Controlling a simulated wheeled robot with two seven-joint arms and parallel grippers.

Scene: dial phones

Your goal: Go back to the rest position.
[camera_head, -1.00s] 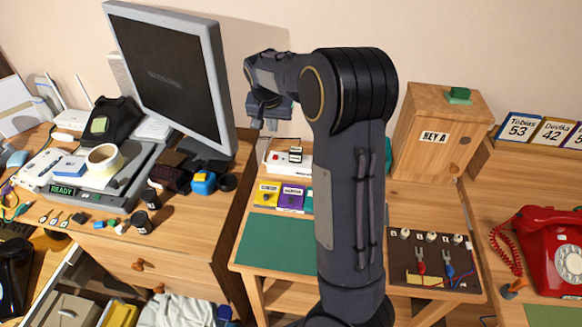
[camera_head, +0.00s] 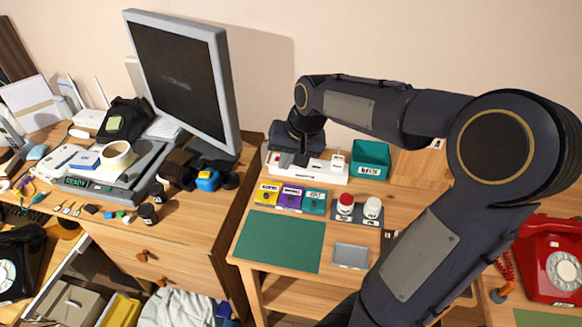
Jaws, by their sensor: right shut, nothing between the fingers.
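My right gripper (camera_head: 291,160) is shut and empty. It points down at the back of the middle table, over the left part of a white box (camera_head: 328,172), and hides some of it. I cannot tell whether the fingertips touch the box. My right arm reaches across the right half of the view, its dark links covering part of the table and the wooden box behind. My left gripper is not in view.
Near the gripper are a green bin (camera_head: 370,158), a red-topped jar (camera_head: 345,204) and a white-topped jar (camera_head: 372,208). A monitor (camera_head: 185,80) stands to the left. A red phone (camera_head: 552,262) sits at the right. The green mat (camera_head: 280,240) is clear.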

